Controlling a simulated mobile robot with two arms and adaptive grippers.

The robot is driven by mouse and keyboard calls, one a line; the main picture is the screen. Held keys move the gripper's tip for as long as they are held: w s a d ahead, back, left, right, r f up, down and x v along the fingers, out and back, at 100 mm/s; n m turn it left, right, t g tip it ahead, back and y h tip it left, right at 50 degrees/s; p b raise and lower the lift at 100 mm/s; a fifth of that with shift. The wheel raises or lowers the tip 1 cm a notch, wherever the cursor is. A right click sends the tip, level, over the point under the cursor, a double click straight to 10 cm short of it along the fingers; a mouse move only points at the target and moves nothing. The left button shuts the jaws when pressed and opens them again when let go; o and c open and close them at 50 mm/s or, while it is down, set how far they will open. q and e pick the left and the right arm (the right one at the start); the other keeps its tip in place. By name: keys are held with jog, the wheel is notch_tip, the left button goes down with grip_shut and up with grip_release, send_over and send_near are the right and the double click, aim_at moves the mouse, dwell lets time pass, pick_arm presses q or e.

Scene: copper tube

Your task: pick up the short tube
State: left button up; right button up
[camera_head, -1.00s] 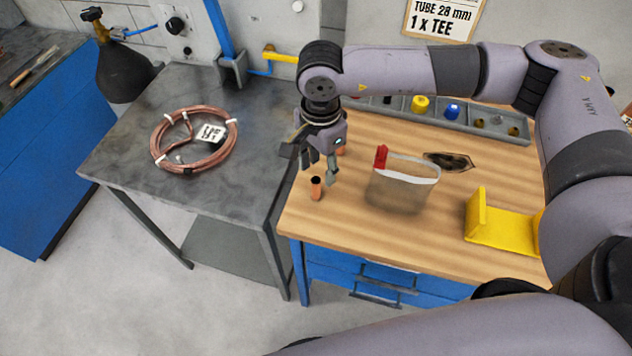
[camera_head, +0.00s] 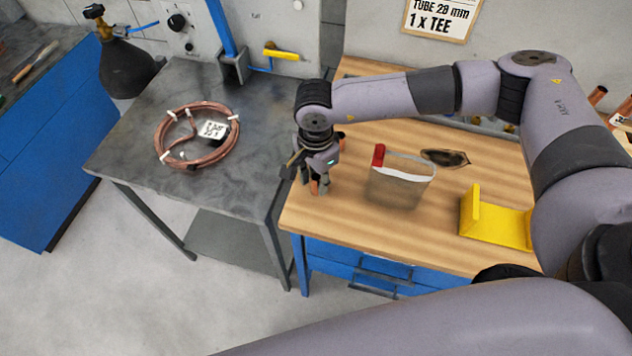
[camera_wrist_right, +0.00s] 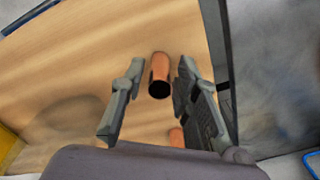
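The short copper tube (camera_head: 314,187) stands upright near the left front corner of the wooden bench top. My right gripper (camera_head: 318,190) has come down over it, and its fingers partly hide it in the head view. In the right wrist view, the tube (camera_wrist_right: 160,68) shows its dark open end between the two fingers of the open gripper (camera_wrist_right: 160,72). The right finger is nearer to it, with a gap on the left side; I cannot tell whether either finger touches. My left gripper is not in view.
Another copper piece (camera_wrist_right: 176,137) is close by, partly hidden by the gripper. A clear container with a red part (camera_head: 400,183) and a yellow bracket (camera_head: 496,225) stand to the right. A grey table (camera_head: 150,130) with a copper coil (camera_head: 160,149) adjoins the bench on the left.

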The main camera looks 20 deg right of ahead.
grip_shut()
jog(key=shift+r, duration=0.1)
